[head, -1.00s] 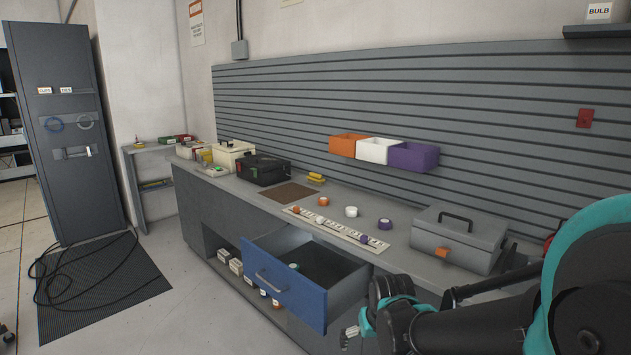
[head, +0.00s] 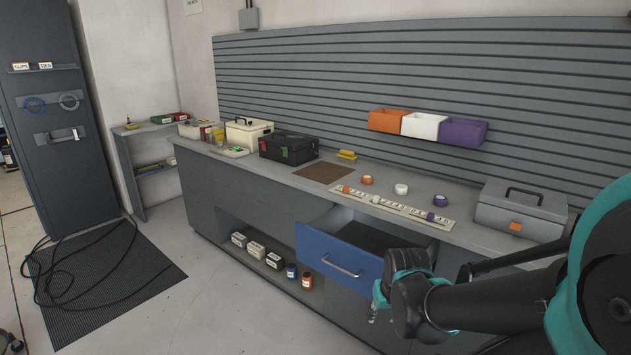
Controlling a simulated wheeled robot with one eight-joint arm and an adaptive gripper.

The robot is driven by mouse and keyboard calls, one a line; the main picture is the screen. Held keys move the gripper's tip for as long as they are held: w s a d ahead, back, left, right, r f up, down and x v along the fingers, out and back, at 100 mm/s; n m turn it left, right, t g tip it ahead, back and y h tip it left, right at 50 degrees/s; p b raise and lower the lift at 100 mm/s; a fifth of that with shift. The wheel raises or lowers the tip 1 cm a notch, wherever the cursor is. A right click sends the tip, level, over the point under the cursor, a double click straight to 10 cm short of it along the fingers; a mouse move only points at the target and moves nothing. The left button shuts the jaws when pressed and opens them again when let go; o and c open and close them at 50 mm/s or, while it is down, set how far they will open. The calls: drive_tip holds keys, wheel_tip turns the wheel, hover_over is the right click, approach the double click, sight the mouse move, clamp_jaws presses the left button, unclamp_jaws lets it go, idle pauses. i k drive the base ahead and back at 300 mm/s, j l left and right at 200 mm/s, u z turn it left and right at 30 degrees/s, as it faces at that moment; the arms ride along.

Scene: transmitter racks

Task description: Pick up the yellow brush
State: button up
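I cannot make out a clear brush. A small yellow item (head: 347,155) lies at the back of the grey workbench, beside the brown mat; its exact shape is too small to tell. Another small yellow thing (head: 131,125) is on top of the low side shelf at left, also too small to identify. My gripper (head: 374,311) hangs low in front of the bench, by the right end of the open blue drawer. My arm partly hides it, and its fingers are too small to read.
The blue drawer (head: 340,258) juts out from the bench (head: 215,200). A grey toolbox (head: 521,210), black case (head: 288,148) and cream box (head: 247,134) stand on top. Coloured bins (head: 424,125) hang on the wall. Black cable (head: 70,270) lies on the floor mat; the floor before the bench is clear.

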sight(346, 156)
drive_tip(key=i+j+z, duration=0.15)
drive_tip(key=j, duration=0.25)
drive_tip(key=i+j+z, duration=0.15)
drive_tip(key=j, duration=0.25)
drive_tip(key=i+j+z, duration=0.1)
drive_tip(key=j, duration=0.3)
drive_tip(key=i+j+z, duration=0.15)
drive_tip(key=j, duration=0.3)
drive_tip(key=i+j+z, duration=0.15)
drive_tip(key=j, duration=0.3)
drive_tip(key=i+j+z, duration=0.15)
drive_tip(key=j, duration=0.3)
drive_tip(key=k, duration=0.05)
